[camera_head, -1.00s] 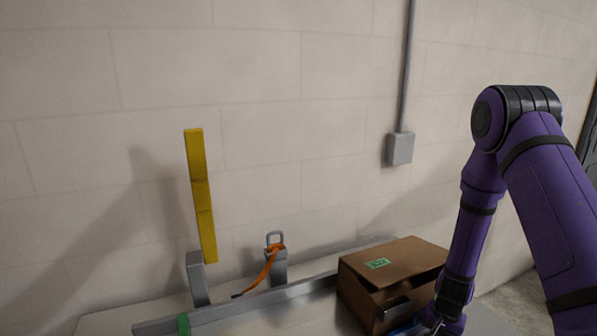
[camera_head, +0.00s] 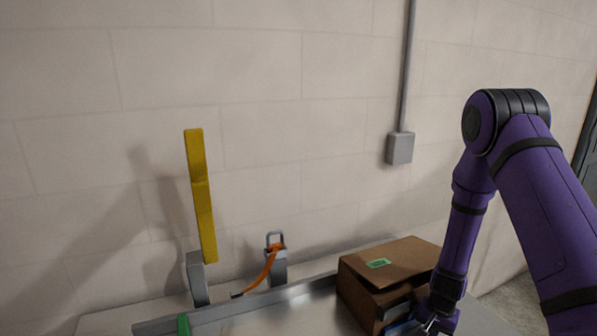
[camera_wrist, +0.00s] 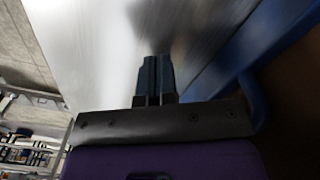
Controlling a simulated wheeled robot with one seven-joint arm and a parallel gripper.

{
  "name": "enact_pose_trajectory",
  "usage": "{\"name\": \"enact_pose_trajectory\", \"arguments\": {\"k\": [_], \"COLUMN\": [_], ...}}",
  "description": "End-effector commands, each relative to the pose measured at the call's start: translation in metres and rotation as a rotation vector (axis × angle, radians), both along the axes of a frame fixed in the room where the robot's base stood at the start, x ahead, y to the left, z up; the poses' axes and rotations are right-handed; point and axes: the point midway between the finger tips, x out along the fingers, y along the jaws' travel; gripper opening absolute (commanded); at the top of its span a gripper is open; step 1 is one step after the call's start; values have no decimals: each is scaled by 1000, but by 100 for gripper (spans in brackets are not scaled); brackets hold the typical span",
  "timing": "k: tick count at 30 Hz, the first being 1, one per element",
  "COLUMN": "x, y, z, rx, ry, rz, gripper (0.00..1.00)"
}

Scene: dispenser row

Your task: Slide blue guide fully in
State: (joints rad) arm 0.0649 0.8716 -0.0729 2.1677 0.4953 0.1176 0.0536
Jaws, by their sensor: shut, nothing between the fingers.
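The blue guide (camera_head: 402,328) shows as a small blue piece at the bottom edge of the head view, beside the brown box and left of my gripper. In the wrist view a long blue bar (camera_wrist: 250,62), which looks like the guide, runs diagonally along the right side. My gripper (camera_head: 436,326) is low at the right front of the box. In the wrist view its fingers (camera_wrist: 154,66) are together and empty, left of the blue bar over a shiny metal surface. I cannot tell whether the gripper body touches the bar. The guide's far end is hidden.
The brown cardboard box (camera_head: 392,262) with a green label stands on the metal tray rail (camera_head: 275,294). A green piece (camera_head: 184,324) is at the left on the rail. A yellow upright bar (camera_head: 201,200) and an orange strap (camera_head: 265,270) stand near the wall.

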Motion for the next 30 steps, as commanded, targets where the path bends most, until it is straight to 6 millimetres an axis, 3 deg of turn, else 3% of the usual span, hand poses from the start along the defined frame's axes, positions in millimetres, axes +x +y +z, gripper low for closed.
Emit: {"name": "enact_pose_trajectory", "arguments": {"k": [30], "x": [25], "y": [10], "z": [0], "rx": [0], "ry": [-1], "rz": [1], "gripper": [0]}}
